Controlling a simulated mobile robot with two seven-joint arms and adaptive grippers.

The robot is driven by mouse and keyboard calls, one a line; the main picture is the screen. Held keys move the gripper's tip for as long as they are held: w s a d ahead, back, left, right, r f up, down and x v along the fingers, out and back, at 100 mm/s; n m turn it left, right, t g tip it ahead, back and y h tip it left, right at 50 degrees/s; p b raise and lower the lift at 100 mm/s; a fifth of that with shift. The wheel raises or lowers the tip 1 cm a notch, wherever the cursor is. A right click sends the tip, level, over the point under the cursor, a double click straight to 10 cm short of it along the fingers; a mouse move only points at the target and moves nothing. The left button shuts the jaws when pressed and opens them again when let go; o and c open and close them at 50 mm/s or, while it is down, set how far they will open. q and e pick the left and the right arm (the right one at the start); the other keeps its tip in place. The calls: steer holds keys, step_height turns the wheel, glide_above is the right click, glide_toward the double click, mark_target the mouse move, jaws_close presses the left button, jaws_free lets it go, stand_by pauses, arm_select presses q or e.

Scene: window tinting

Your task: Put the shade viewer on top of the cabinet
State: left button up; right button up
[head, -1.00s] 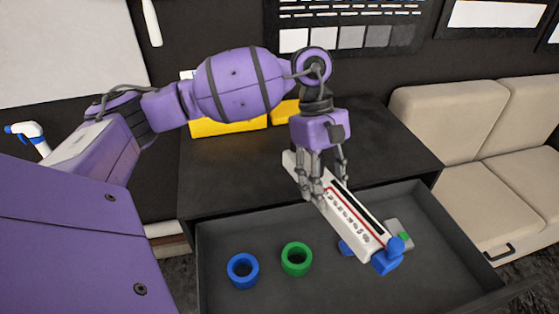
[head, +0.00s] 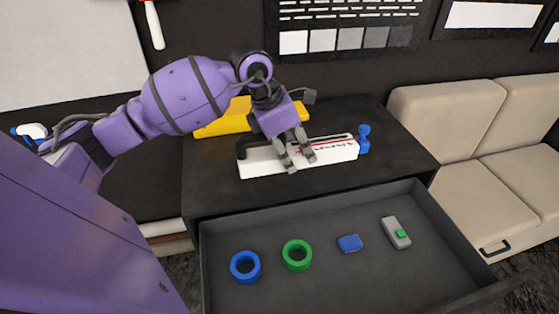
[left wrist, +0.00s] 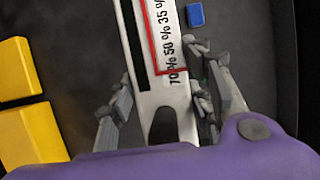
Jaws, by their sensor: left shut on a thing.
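The shade viewer (head: 258,163) is a long white bar with a dark slot, a red-edged scale and a blue end piece. Its percent marks show in the left wrist view (left wrist: 178,100). My left gripper (head: 298,162) is shut across its middle, with fingers on both sides in the left wrist view (left wrist: 160,105). The viewer is over the black top of the cabinet (head: 215,193), lying roughly left to right. I cannot tell whether it touches the top. My right gripper is not in view.
The cabinet's drawer (head: 330,290) is open in front, holding a blue ring (head: 245,281), a green ring (head: 297,269), a blue block (head: 350,244) and a grey device (head: 397,236). Yellow objects (head: 222,122) sit behind the viewer. A beige sofa (head: 435,120) stands at the right.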

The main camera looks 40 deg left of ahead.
arm_select(q)
steer(key=w+a+f, duration=0.1)
steer(key=a+f, duration=0.1)
steer(key=w+a+f, duration=0.1)
steer(key=a+f, duration=0.1)
steer(key=w+a+f, duration=0.1)
steer(key=a+f, duration=0.1)
steer(key=shift+w+a+f, duration=0.3)
steer(key=shift+w+f, duration=0.05)
steer(key=shift+w, duration=0.05)
steer(key=shift+a+f, duration=0.2)
steer(key=shift+f, duration=0.05)
steer(key=shift+w+f+p, duration=0.1)
steer(key=shift+f+p, duration=0.25)
steer(key=shift+f, duration=1.15)
steer(key=shift+f, duration=0.2)
steer(key=o, duration=1.6)
steer(key=v, duration=1.2)
